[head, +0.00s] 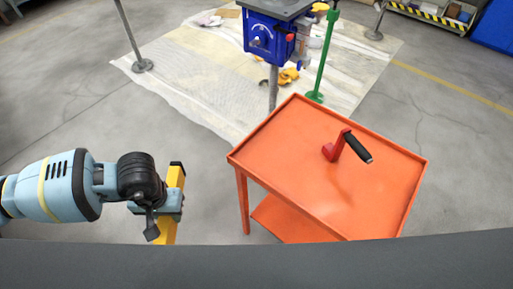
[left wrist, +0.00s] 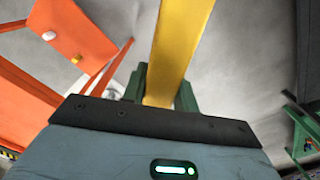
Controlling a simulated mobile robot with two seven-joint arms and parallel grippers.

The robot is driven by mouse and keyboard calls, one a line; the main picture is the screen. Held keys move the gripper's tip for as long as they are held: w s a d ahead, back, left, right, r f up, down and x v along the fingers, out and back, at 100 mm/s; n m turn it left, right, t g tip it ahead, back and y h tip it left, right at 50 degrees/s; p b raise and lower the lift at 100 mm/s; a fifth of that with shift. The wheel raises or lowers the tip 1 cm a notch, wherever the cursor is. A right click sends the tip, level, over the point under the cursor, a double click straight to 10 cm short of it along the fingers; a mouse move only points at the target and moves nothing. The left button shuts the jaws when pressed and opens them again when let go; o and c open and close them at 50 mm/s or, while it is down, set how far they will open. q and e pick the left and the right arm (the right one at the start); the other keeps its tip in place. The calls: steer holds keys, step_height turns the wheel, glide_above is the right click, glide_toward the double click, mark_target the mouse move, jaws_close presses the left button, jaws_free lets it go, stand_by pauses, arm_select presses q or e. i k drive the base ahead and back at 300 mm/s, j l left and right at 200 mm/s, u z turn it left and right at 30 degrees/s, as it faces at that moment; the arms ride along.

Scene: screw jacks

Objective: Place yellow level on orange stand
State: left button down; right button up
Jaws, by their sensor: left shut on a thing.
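The yellow level (head: 171,206) is a long yellow bar with a dark end, held in my left gripper (head: 167,203) at the lower left of the head view. The left wrist view shows the level (left wrist: 181,45) between the green-grey fingers (left wrist: 165,88), which are shut on it. The orange stand (head: 280,141) is a cart with a rimmed top and a lower shelf, right of the gripper. The level is apart from it, to its left. The stand also shows at the left of the wrist view (left wrist: 80,35). My right gripper is not in view.
A red crank with a black handle (head: 346,147) lies on the stand's top; the rest of that top is clear. A blue screw jack (head: 268,38) and a green post (head: 325,55) stand behind. A pale mat (head: 190,75) covers the floor there.

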mark_target(325, 198)
steer(key=k+l, duration=0.15)
steer(key=l, duration=0.2)
steer(key=k+l, duration=0.15)
steer(key=l, duration=0.2)
steer(key=k+l+u, duration=0.1)
steer(key=l, duration=0.25)
steer(key=k+l, duration=0.2)
steer(key=l, duration=0.15)
steer(key=k+l, duration=0.15)
steer(key=l, duration=0.2)
steer(key=i, duration=0.5)
steer(key=u, duration=0.05)
